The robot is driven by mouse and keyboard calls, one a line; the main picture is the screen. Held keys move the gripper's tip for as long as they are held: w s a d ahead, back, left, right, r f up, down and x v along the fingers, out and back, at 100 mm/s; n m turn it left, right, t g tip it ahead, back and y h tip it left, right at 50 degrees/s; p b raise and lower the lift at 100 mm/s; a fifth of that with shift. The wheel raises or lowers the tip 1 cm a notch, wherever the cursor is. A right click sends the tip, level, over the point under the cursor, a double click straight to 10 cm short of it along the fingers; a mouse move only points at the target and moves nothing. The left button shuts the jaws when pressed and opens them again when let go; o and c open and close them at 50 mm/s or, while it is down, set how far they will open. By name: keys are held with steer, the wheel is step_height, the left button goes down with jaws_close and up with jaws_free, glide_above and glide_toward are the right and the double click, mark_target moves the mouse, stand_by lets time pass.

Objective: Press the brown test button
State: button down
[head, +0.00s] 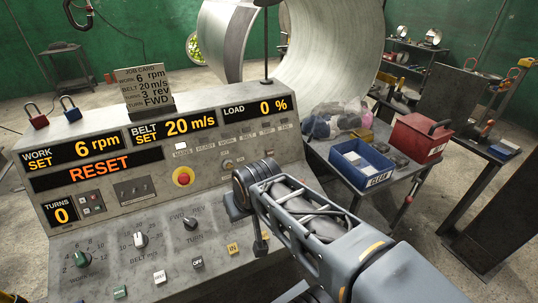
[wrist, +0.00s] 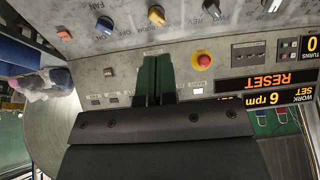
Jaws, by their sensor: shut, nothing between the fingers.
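In the wrist view, which sees the console upside down, a small square orange-brown button (wrist: 108,72) sits on the console face, left of my fingertips. It may be the test button; I cannot read its label. My gripper (wrist: 157,58) is shut and empty, its dark green fingers side by side over the console face between that button and the red stop button. The fingers stand apart from the brown button in the picture; whether they touch the panel I cannot tell. In the head view my own arm covers part of the console's right side, and the fingertips cannot be made out.
The grey console (head: 100,225) has a red stop button (head: 183,176), also in the wrist view (wrist: 203,60), several knobs and a display reading RESET (head: 92,172). In the wrist view an orange knob (wrist: 156,15) and blue knob (wrist: 104,27) stand up nearby. A side table holds a blue bin (head: 361,165).

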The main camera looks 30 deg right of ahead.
mark_target(270, 153)
steer(key=w+d+f+m+t+h+b, duration=0.4)
steer(key=w+d+m+t, duration=0.4)
steer(key=w+d, duration=0.7)
steer(key=w+d+f+m+t+h, duration=0.1)
steer(key=d+f+m+t, duration=0.1)
steer(key=d+m, duration=0.2)
steer(key=w+d+f+m+t+h+b, duration=0.1)
steer(key=d+m+t+h, duration=0.1)
steer(key=d+m, duration=0.2)
steer(key=shift+w+d+f+m+t+b, duration=0.3)
steer(key=shift+w+d+f+t, duration=0.1)
steer(key=shift+d, duration=0.95)
steer(key=shift+w+d+f+b, duration=0.15)
steer(key=shift+w+f+b, duration=0.45)
steer(key=shift+w, duration=0.7)
steer(key=shift+w+d+f+b, duration=0.2)
steer(key=shift+w+f+b, duration=0.35)
steer(key=shift+w, duration=0.7)
steer(key=shift+w+d+f+b, duration=0.15)
steer(key=shift+w+f+b, duration=0.2)
steer(key=shift+w+f, duration=0.7)
steer(key=shift+w+r, duration=0.25)
steer(key=shift+r, duration=0.05)
